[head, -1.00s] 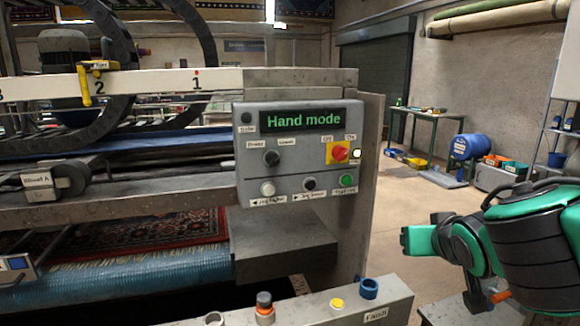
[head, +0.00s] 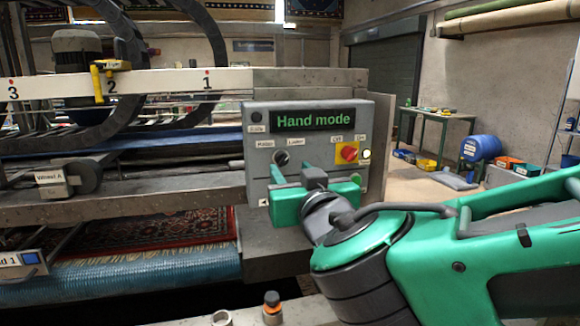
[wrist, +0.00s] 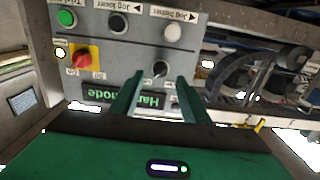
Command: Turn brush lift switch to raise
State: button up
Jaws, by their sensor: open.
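The brush lift switch is a dark knob (head: 282,158) on the grey control panel (head: 258,112), under the "Hand mode" display (head: 313,120). Labels read roughly "Raise" on its left and "Lower" on its right. My gripper (head: 290,171) is in front of the panel, open and empty, with its fingers pointing at the knob. In the wrist view the panel is upside down, and the knob (wrist: 160,69) shows between the two green fingertips (wrist: 159,80), with a gap on each side. I cannot tell whether the fingertips reach around it.
A red rotary switch on a yellow plate (head: 347,152) sits right of the knob, with a lit lamp (head: 366,154). The wrist view shows white (wrist: 173,33), black (wrist: 117,22) and green (wrist: 67,18) buttons. A rug (head: 150,230) lies in the machine at left.

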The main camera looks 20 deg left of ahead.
aim_at(285, 163)
jog(key=x, duration=0.5)
jog(key=shift+w+a, duration=0.1)
jog(key=shift+w, duration=0.3)
